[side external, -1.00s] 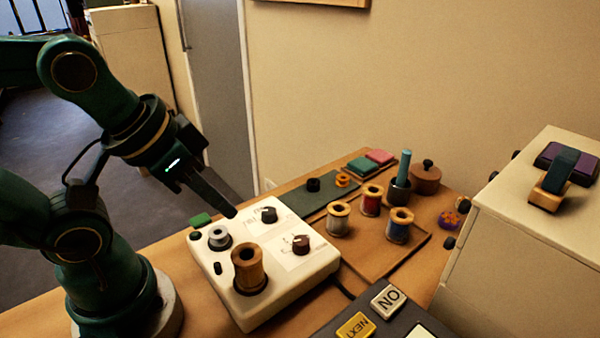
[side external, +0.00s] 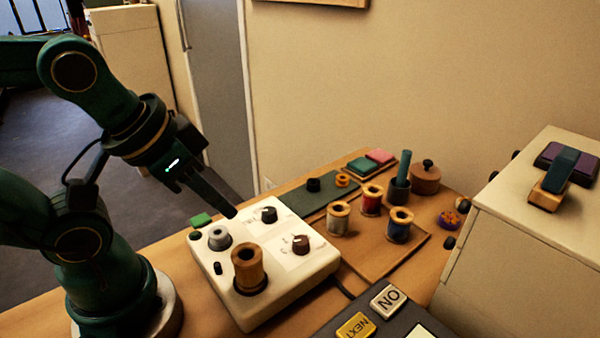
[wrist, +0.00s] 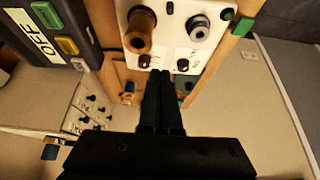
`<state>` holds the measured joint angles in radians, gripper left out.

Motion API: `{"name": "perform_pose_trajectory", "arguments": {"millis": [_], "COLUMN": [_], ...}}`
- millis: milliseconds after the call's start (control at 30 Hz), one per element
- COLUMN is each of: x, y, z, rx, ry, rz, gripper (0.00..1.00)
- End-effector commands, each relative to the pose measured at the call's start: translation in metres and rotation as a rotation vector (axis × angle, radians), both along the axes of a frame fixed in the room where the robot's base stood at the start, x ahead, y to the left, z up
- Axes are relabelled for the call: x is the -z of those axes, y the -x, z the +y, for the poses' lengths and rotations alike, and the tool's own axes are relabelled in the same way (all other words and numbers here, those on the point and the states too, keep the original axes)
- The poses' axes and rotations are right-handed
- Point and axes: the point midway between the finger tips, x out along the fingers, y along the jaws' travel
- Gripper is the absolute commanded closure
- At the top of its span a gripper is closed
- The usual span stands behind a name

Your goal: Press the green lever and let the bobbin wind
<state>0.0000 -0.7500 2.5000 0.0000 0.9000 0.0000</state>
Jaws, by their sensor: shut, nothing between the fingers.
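A white winder box (side external: 300,280) stands on the table, and its top edge shows in the wrist view (wrist: 170,50). The green lever (side external: 201,220) is at its back-left corner and also shows at the right in the wrist view (wrist: 241,27). The bobbin (side external: 219,239), grey with a pale top, sits upright on the box beside the lever; it also shows in the wrist view (wrist: 199,28). A brown thread spool (side external: 248,265) stands in front of it. My gripper (side external: 232,214) is shut and empty above the box, apart from lever and bobbin.
Dark knobs (side external: 268,215) and (side external: 301,244) rise from the box. Several thread spools (side external: 339,219) stand on a wooden board to the right. A panel with ON and NEXT buttons (side external: 388,300) is in front. A drawer cabinet (side external: 520,260) is at far right.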

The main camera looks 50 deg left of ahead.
Motion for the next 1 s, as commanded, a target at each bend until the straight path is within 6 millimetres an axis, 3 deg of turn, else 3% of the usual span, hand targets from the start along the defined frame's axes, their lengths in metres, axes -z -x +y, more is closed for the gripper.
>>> {"name": "perform_pose_trajectory", "arguments": {"millis": [233, 367, 667, 800, 1000], "x": [0.000, 0.002, 0.011, 0.012, 0.007], "y": [0.000, 0.005, 0.016, 0.016, 0.007], "z": [0.000, 0.006, 0.059, 0.091, 0.127], "rx": [-0.024, -0.128, -0.598, -0.822, -1.022], "ry": [0.013, 0.036, -0.058, -0.181, -0.377], "rz": [0.002, 0.022, 0.144, 0.167, 0.129], "gripper": [1.00, 1.00, 1.00, 1.00, 1.00]}}
